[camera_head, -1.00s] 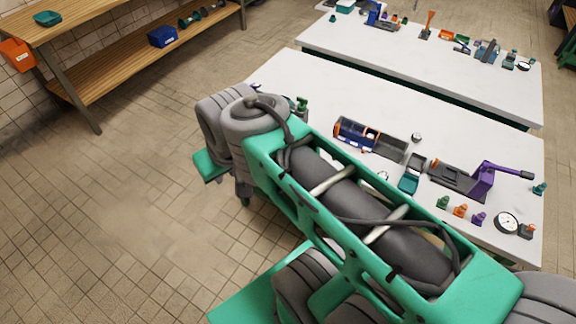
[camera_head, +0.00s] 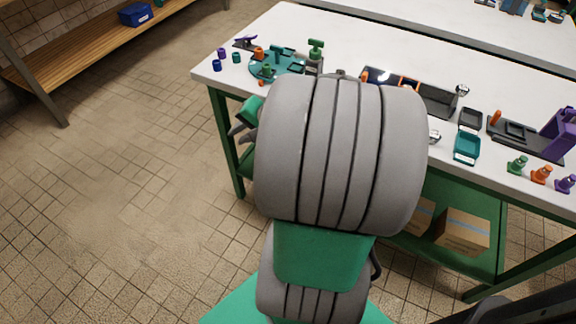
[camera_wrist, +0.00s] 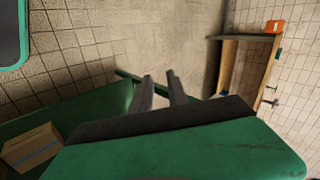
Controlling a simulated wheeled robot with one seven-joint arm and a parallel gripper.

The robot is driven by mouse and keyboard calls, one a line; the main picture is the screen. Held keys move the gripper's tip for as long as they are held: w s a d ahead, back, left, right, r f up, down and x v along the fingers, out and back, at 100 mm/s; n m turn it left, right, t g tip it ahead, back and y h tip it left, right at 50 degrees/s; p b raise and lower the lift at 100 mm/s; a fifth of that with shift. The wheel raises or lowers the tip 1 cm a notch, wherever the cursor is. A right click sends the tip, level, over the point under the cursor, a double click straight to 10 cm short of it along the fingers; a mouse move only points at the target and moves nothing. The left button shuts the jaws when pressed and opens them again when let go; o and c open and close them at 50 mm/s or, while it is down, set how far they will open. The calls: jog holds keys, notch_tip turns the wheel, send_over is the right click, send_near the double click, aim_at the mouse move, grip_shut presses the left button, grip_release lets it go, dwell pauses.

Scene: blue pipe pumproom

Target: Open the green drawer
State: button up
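I cannot make out a green drawer for certain in either view. The green-framed workbench (camera_head: 228,132) has a white top and a green lower shelf (camera_head: 480,258); a drawer under its top may be hidden behind my arm. My gripper (camera_head: 241,131) is mostly hidden by my arm in the head view; its grey fingers show beside the bench's left front leg, below the top. In the wrist view my gripper (camera_wrist: 159,76) has its two dark fingers apart, with nothing between them. The green shelf also shows there at the left (camera_wrist: 85,112).
Cardboard boxes (camera_head: 463,232) sit on the lower shelf. Tools and small coloured parts cover the bench top, including a teal open box (camera_head: 467,146) and a purple press (camera_head: 562,132). A wooden shelf (camera_head: 75,52) stands at the back left. Tiled floor (camera_head: 120,200) at the left is clear.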

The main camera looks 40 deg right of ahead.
jog(key=s+d+f+m+t+b, duration=0.25)
jog(key=d+f+m+b, duration=0.35)
jog(key=d+f+b, duration=0.4)
jog(key=s+d+f+m+t+h+b, duration=0.2)
jog(key=s+d+f+m+t+b, duration=0.25)
jog(key=d+m, duration=0.2)
jog(key=shift+n+t, duration=0.25)
jog(key=shift+t, duration=0.05)
jog(key=b+x, duration=0.1)
jog(key=x, duration=0.1)
jog(key=b+x, duration=0.1)
jog(key=x, duration=0.2)
jog(key=d+r+b+x, duration=0.1)
jog(key=x, duration=0.1)
jog(key=shift+w, duration=0.45)
jog(key=shift+c, duration=0.6)
grip_shut()
